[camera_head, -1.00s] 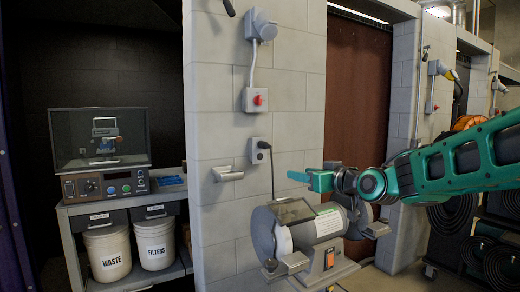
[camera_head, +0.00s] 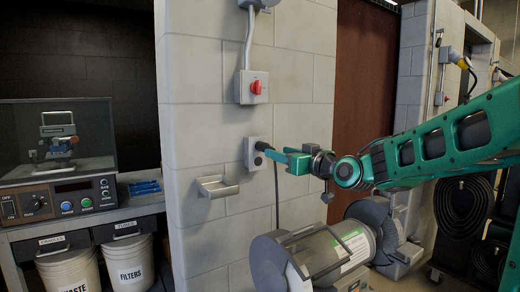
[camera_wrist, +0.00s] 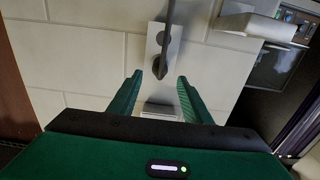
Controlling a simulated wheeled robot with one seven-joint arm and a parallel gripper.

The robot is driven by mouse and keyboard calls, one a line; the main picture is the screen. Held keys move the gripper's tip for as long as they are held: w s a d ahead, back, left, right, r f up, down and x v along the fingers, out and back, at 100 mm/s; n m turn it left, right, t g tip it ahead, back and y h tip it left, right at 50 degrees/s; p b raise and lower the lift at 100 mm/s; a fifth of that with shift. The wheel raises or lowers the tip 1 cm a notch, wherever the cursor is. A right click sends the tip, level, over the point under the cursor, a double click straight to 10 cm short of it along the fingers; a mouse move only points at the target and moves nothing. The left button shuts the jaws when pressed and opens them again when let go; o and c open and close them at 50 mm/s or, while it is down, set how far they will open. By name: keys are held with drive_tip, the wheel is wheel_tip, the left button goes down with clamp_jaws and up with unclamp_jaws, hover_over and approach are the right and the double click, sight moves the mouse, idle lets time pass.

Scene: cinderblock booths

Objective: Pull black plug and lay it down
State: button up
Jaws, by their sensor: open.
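The black plug (camera_head: 263,146) sits in a grey wall socket (camera_head: 250,154) on the block wall. Its dark cord (camera_head: 277,195) hangs down toward the bench grinder. In the wrist view the plug (camera_wrist: 163,70) and the socket plate (camera_wrist: 157,48) lie just ahead of the fingers, with the cord running to the top edge. My gripper (camera_head: 270,152) is level with the plug and close to it. In the wrist view my gripper (camera_wrist: 160,77) is open, its fingertips on either side of the plug's line. I cannot tell whether they touch it.
A small grey wall shelf (camera_head: 217,188) juts out left of and below the socket. A box with a red switch (camera_head: 252,87) is above. The bench grinder (camera_head: 325,255) stands below my arm. A bench with a control unit (camera_head: 60,200) is at left.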

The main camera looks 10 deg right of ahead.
sight(265, 148)
drive_tip(key=shift+w+a, duration=0.1)
drive_tip(key=shift+w, duration=0.1)
drive_tip(key=shift+x, duration=4.35)
clamp_jaws()
drive_tip(key=shift+v, duration=2.95)
